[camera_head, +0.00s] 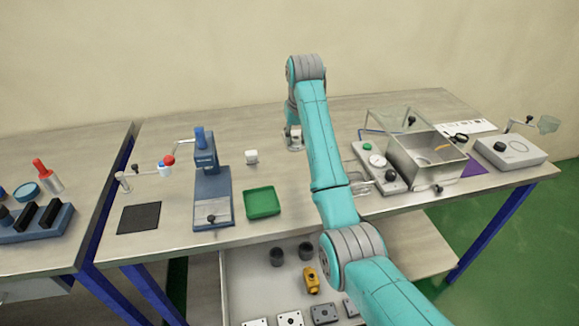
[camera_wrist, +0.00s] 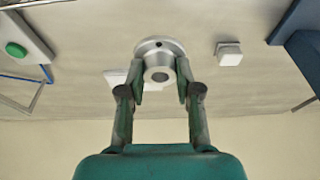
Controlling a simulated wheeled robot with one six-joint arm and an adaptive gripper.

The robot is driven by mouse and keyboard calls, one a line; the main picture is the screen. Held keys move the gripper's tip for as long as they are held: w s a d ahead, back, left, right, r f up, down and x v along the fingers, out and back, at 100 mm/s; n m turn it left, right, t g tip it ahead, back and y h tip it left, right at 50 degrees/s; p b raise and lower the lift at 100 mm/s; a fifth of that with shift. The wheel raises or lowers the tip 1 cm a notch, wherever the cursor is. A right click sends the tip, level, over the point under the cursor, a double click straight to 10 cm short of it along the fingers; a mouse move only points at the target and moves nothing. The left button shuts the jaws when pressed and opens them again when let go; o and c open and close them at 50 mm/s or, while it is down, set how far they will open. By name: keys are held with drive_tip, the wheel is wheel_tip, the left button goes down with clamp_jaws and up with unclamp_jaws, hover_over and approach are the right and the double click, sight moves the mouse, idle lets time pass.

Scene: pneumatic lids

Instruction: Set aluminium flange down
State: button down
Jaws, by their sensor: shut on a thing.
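The aluminium flange (camera_wrist: 158,48) is a silvery round disc with a raised hub and a central bore. It shows in the wrist view between the two fingers of my gripper (camera_wrist: 161,76), which is shut on it. In the head view the flange (camera_head: 295,146) is small at the end of my arm, low over the rear middle of the bench. My arm hides part of it. I cannot tell whether it touches the bench top.
A white block (camera_head: 251,157) stands to the left of the flange. A blue press (camera_head: 208,170) and a green tray (camera_head: 262,202) are further left. An open metal box (camera_head: 425,158) and a device with a green button (camera_head: 380,168) stand to the right. The bench's rear is mostly clear.

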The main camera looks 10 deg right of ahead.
hover_over(295, 169)
drive_tip(key=f, duration=0.3)
drive_tip(key=s+f, duration=0.1)
drive_tip(key=f, duration=0.1)
drive_tip(key=shift+a+f, duration=0.15)
drive_tip(key=shift+f, duration=2.1)
drive_tip(key=shift+f, duration=0.15)
drive_tip(key=c, duration=0.8)
unclamp_jaws()
